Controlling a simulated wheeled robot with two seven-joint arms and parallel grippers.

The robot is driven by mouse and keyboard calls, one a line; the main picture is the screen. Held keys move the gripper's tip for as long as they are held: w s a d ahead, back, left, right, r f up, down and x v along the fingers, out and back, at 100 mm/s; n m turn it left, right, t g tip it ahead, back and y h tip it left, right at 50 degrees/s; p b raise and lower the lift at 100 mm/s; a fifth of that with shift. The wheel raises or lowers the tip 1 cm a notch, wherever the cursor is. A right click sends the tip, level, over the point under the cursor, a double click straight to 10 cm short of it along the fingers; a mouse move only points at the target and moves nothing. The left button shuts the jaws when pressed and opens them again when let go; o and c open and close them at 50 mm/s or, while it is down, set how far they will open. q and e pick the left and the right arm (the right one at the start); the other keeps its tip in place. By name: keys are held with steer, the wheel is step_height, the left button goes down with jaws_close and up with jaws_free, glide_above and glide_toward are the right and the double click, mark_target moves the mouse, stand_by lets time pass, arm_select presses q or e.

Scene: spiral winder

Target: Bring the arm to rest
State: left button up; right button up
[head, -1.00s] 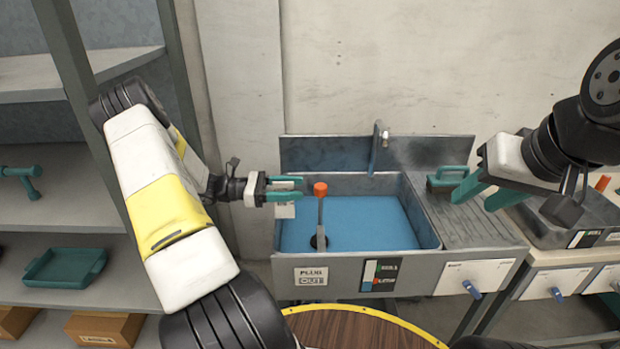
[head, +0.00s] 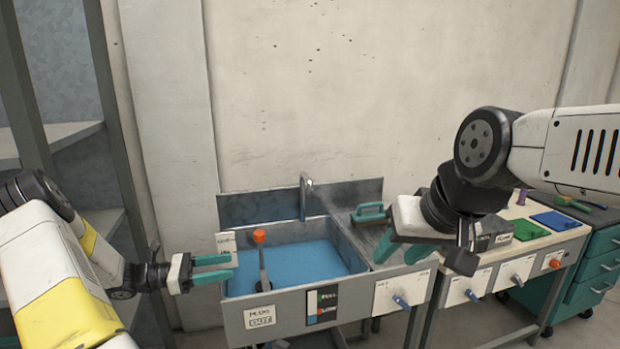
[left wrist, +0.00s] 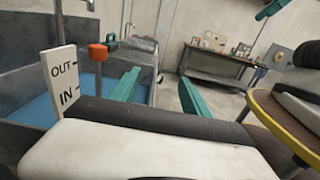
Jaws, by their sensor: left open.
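My left gripper (head: 212,269) is open and empty at the left edge of the sink (head: 347,237). Its two green fingers show apart in the left wrist view (left wrist: 155,92), with nothing between them. An orange-topped lever (head: 260,237) stands in the sink just right of the fingers, apart from them in the head view. It also shows in the left wrist view (left wrist: 98,52), left of the fingers. My right gripper (head: 404,248) hangs over the sink's right drainboard, its green fingers apart and no object seen between them.
A faucet (head: 304,195) rises at the sink's back. A green-handled tool (head: 369,211) lies on the drainboard. An OUT/IN sign (left wrist: 62,82) stands beside the lever. A counter (head: 545,232) with blue and green mats is at right. A round yellow-rimmed table (left wrist: 290,135) is close by.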

arm_select(q)
steer(key=s+d+r+m+g+y, duration=0.6)
steer(key=s+d+r+m+y, duration=0.3)
steer(key=s+d+r+m, duration=0.15)
steer(key=s+a+r+m+t+y, duration=0.1)
steer(key=s+r+m+t+y, duration=0.5)
steer(key=s+r+m, duration=0.4)
steer(key=shift+s+r+m+t, duration=0.25)
steer(key=shift+s+m+t, duration=0.4)
steer(key=shift+s, duration=0.9)
steer(key=shift+a, duration=0.1)
stand_by(3.8)
